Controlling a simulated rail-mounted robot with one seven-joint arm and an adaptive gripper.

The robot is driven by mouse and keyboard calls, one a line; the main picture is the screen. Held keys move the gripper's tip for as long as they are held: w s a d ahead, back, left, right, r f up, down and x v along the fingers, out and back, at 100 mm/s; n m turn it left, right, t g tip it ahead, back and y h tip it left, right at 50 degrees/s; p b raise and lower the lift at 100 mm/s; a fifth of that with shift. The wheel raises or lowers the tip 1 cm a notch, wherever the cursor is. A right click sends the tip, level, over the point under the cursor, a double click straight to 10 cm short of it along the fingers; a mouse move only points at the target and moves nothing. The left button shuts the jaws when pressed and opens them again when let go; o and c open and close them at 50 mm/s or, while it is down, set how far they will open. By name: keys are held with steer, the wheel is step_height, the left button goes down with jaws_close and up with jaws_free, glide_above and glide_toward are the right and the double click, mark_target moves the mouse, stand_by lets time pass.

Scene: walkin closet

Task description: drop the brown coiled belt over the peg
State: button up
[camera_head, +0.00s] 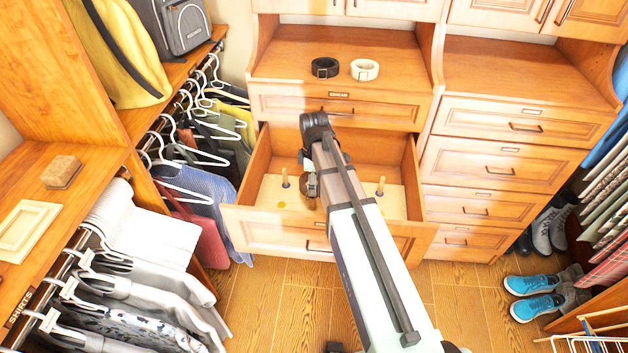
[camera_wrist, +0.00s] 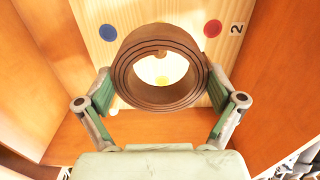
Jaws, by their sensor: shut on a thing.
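The brown coiled belt (camera_wrist: 158,99) is held between the two fingers of my gripper (camera_wrist: 160,88), one finger pressing each side. Its open ring faces the wrist camera. In the head view, the belt (camera_head: 302,184) and my gripper (camera_head: 309,183) are over the open drawer (camera_head: 275,233), partly hidden by my arm. One upright peg (camera_head: 285,178) stands left of the belt and another peg (camera_head: 381,187) stands to the right. Through the ring, the wrist view shows pale board and a yellow spot.
The drawer's pale floor (camera_wrist: 128,15) has a blue dot (camera_wrist: 108,32), a red dot (camera_wrist: 212,28) and a "2". Drawer walls surround my gripper. A black coiled belt (camera_head: 325,67) and a white coiled belt (camera_head: 364,69) sit on the counter above. Hanging clothes are at left.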

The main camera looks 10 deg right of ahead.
mark_target(314, 200)
steer(key=shift+f+b, duration=1.25)
steer(key=shift+f, duration=1.8)
steer(key=shift+f, duration=0.3)
steer(key=shift+f+b, duration=0.85)
steer(key=shift+f, duration=0.7)
stand_by(0.4)
steer(key=o, duration=0.9)
step_height(314, 200, up, 12)
steer(key=shift+r, duration=0.1)
stand_by(0.3)
stand_by(0.4)
